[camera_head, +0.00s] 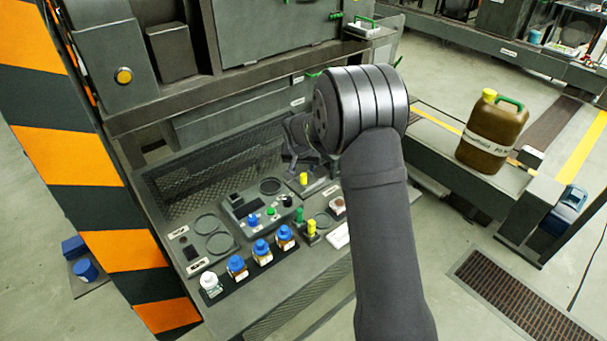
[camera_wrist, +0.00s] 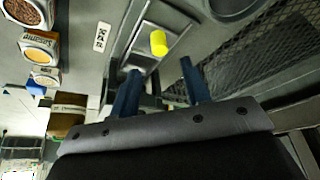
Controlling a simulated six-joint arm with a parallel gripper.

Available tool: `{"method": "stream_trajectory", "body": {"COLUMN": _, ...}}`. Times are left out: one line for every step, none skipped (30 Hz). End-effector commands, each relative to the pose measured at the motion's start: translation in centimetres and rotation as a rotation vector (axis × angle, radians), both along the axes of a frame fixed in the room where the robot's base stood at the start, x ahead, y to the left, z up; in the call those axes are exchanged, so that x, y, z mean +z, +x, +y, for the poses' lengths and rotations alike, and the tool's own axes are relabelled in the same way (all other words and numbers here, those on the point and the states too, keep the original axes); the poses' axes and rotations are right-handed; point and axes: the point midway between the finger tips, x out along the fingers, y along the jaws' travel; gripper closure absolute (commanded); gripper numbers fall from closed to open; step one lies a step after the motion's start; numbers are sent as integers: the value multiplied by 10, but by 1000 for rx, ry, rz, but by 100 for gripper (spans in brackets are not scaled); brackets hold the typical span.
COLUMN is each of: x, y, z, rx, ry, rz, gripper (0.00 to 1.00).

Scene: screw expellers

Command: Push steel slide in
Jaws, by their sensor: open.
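A steel-grey slide piece (camera_wrist: 150,38) with a yellow knob (camera_wrist: 158,43) sits in a narrow track in the wrist view. It appears to match the plate with the yellow knob (camera_head: 303,179) at the back of the console in the head view. My gripper (camera_wrist: 160,86) is open, its two blue fingers apart with no object clearly held between them. The knob shows just beyond the fingers; I cannot tell whether they touch the slide. In the head view my gripper (camera_head: 292,160) is small and partly hidden by my arm, just left of and above the knob.
Blue-capped jars (camera_head: 261,252) and a white-capped jar (camera_head: 210,284) line the console front. Mesh (camera_head: 205,180) bounds the console's back. A brown jug (camera_head: 492,132) stands on a beam at right.

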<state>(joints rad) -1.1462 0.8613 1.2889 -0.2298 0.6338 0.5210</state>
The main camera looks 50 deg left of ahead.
Motion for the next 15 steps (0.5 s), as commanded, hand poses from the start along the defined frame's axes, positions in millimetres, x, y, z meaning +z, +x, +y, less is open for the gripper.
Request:
{"method": "stream_trajectory", "body": {"x": -11, "y": 3, "z": 2, "rx": 0, "ry": -3, "rz": 1, "gripper": 57}}
{"method": "stream_trajectory", "body": {"x": -16, "y": 4, "z": 4, "rx": 0, "ry": -2, "rz": 1, "gripper": 57}}
{"method": "stream_trajectory", "body": {"x": -22, "y": 6, "z": 6, "rx": 0, "ry": -2, "rz": 1, "gripper": 57}}
{"method": "stream_trajectory", "body": {"x": -27, "y": 8, "z": 7, "rx": -1, "ry": -2, "rz": 1, "gripper": 57}}
{"method": "stream_trajectory", "body": {"x": -31, "y": 9, "z": 8, "rx": -1, "ry": -2, "rz": 1, "gripper": 57}}
{"method": "stream_trajectory", "body": {"x": -37, "y": 11, "z": 10, "rx": -1, "ry": -2, "rz": 1, "gripper": 57}}
{"method": "stream_trajectory", "body": {"x": -41, "y": 12, "z": 11, "rx": -1, "ry": -2, "rz": 1, "gripper": 57}}
{"method": "stream_trajectory", "body": {"x": -44, "y": 13, "z": 12, "rx": -1, "ry": 0, "rz": 1, "gripper": 57}}
{"method": "stream_trajectory", "body": {"x": -48, "y": 14, "z": 14, "rx": -1, "ry": 0, "rz": 0, "gripper": 57}}
{"method": "stream_trajectory", "body": {"x": -50, "y": 15, "z": 14, "rx": -1, "ry": 0, "rz": 0, "gripper": 57}}
{"method": "stream_trajectory", "body": {"x": -53, "y": 16, "z": 15, "rx": -1, "ry": -1, "rz": 0, "gripper": 57}}
{"method": "stream_trajectory", "body": {"x": -55, "y": 16, "z": 16, "rx": -1, "ry": -1, "rz": 0, "gripper": 57}}
{"method": "stream_trajectory", "body": {"x": -57, "y": 17, "z": 16, "rx": -1, "ry": 0, "rz": 0, "gripper": 57}}
{"method": "stream_trajectory", "body": {"x": -58, "y": 17, "z": 16, "rx": -1, "ry": 0, "rz": 0, "gripper": 57}}
{"method": "stream_trajectory", "body": {"x": -59, "y": 18, "z": 17, "rx": -1, "ry": 0, "rz": 0, "gripper": 57}}
